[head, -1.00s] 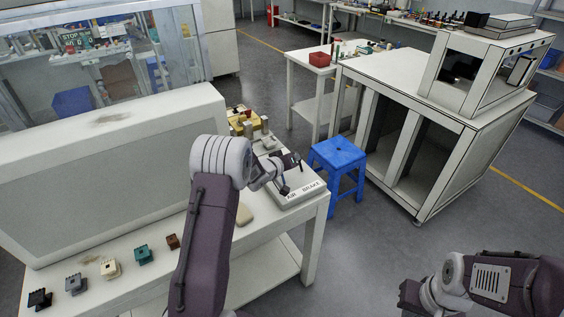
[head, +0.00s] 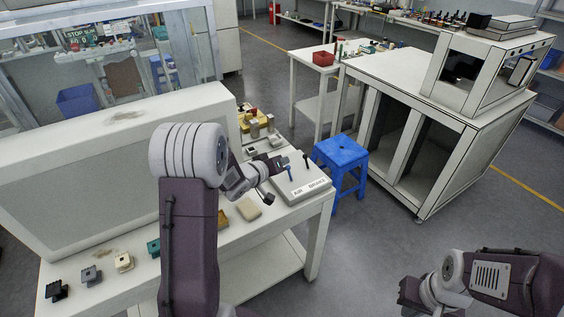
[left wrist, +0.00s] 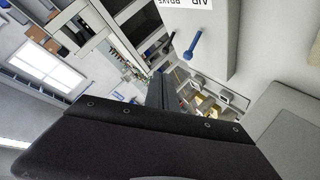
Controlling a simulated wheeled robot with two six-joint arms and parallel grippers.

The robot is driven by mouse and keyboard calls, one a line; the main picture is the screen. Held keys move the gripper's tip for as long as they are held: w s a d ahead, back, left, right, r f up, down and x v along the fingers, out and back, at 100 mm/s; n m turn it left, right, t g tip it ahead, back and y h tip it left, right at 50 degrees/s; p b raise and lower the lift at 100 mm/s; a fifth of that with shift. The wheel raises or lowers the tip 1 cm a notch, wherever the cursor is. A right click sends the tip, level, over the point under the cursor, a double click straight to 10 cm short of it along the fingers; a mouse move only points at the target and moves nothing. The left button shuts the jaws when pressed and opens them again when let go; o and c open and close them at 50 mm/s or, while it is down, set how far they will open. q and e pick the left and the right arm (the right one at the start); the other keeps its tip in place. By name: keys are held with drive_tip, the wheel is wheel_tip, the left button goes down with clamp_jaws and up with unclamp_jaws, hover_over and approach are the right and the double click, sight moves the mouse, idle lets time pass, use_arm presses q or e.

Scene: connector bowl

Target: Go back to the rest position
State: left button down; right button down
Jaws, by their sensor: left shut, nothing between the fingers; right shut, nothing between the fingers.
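My left gripper (head: 266,197) is in the head view at the left edge of the white box marked AIR BRAKE (head: 309,189). It is shut with nothing in it. In the left wrist view its dark fingers (left wrist: 158,90) point away from the camera, apart from the blue lever (left wrist: 190,46). The blue lever (head: 289,167) and a dark lever (head: 305,161) stand on the box in the head view. My right gripper (head: 408,291) is at the lower right of the head view, over the floor. It is shut and empty.
On the white bench (head: 262,246), a row of small connectors, with a black one (head: 57,291) at the left end, lies in front of a white panel (head: 110,190). A tan block (head: 248,208) lies by the box. A blue stool (head: 341,155) stands right of the bench.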

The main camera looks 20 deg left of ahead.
use_arm(q)
drive_tip(key=s+d+r+m+p, duration=0.1)
drive_tip(key=s+d+r+p, duration=0.15)
drive_tip(key=d+r, duration=0.55)
drive_tip(key=s+f+m+g, duration=0.1)
drive_tip(key=s+f+g, duration=0.3)
drive_tip(key=s, duration=0.4)
drive_tip(key=s+a+f+m+g+y, duration=0.1)
drive_tip(key=s+f+g, duration=0.3)
drive_tip(key=s, duration=0.5)
drive_tip(key=s+f+m+g+y, duration=0.1)
drive_tip(key=s+f+m+g, duration=0.1)
drive_tip(key=s+f, duration=0.3)
drive_tip(key=s+g, duration=0.1)
drive_tip(key=s, duration=0.3)
drive_tip(key=shift+s+a+g, duration=0.2)
drive_tip(key=shift+g, duration=0.2)
